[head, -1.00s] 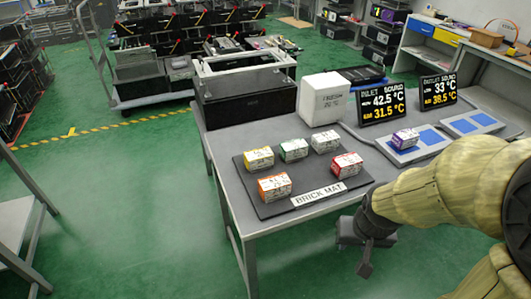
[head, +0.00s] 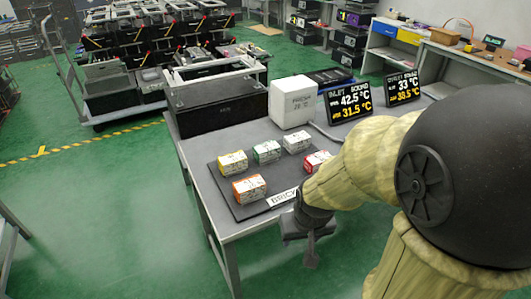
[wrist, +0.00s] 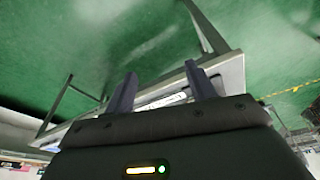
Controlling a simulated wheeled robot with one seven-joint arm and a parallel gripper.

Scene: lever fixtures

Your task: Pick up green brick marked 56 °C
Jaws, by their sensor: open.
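The green brick (head: 267,152) has a white printed top and sits at the back middle of the dark brick mat (head: 226,201); its print is too small to read. My gripper (head: 307,253) hangs past the front edge of the table, near the mat's label, apart from the green brick. In the wrist view my gripper (wrist: 160,95) is open, with nothing between its two fingers. The table edge and a pale label show beyond the fingers.
Behind stand a black box (head: 220,107), a white block (head: 292,102) and two display signs (head: 349,101).

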